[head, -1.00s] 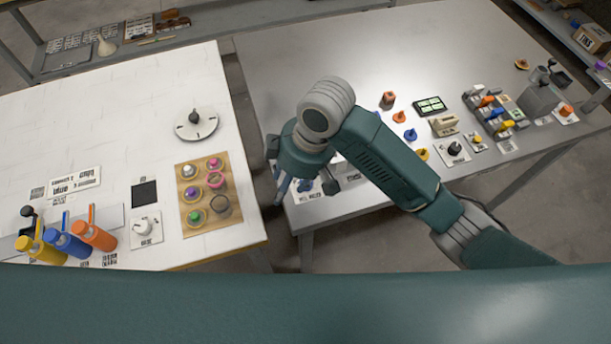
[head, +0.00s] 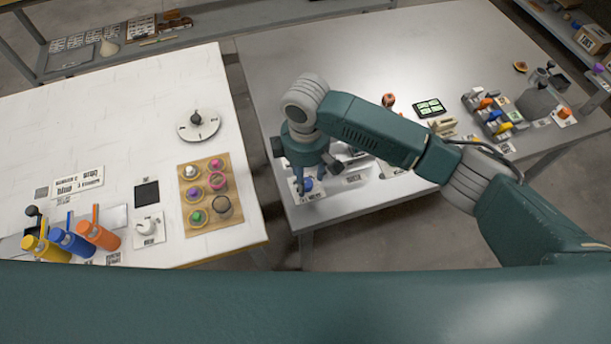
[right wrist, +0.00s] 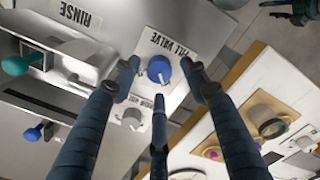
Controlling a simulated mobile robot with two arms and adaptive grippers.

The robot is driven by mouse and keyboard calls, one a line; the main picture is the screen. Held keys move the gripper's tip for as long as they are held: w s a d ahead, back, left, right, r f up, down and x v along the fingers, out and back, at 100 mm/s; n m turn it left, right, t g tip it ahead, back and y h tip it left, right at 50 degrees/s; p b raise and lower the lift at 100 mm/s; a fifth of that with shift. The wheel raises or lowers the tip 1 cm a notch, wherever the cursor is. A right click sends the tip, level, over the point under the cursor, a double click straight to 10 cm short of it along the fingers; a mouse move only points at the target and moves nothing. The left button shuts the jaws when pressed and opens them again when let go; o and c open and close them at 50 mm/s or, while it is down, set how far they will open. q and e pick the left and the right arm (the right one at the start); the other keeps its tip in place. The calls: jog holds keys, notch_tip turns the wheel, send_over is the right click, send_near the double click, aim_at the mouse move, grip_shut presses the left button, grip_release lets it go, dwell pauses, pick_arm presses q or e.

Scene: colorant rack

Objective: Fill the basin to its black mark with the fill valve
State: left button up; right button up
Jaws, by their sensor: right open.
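The fill valve is a round blue knob (right wrist: 158,68) on a white plate labelled FILL VALVE; it also shows in the head view (head: 308,184) at the grey table's near left corner. My right gripper (right wrist: 160,76) is open, its fingers spread around the knob in the wrist picture, with no contact visible. In the head view my right gripper (head: 314,174) points down over the valve. The basin is mostly hidden behind my right arm in the head view. I cannot make out its black mark or water level. My left gripper is out of view.
Beside the valve is a grey knob (right wrist: 132,118) on its own plate. A green-handled part (right wrist: 18,65) and a blue-handled part (right wrist: 34,133) lie further left. The white table (head: 120,110) with a wooden cup board (head: 190,228) stands left across a gap.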

jog(key=shift+f, duration=0.85)
grip_shut()
jog(key=m+p, duration=0.1)
jog(key=p, duration=0.1)
jog(key=m+p, duration=0.2)
jog(key=p, duration=0.1)
jog(key=shift+a+r, duration=0.15)
jog(key=shift+r, duration=0.25)
jog(key=shift+w+f+m+p, duration=0.1)
jog(key=shift+f+m+p, duration=0.15)
jog(key=shift+m, duration=0.25)
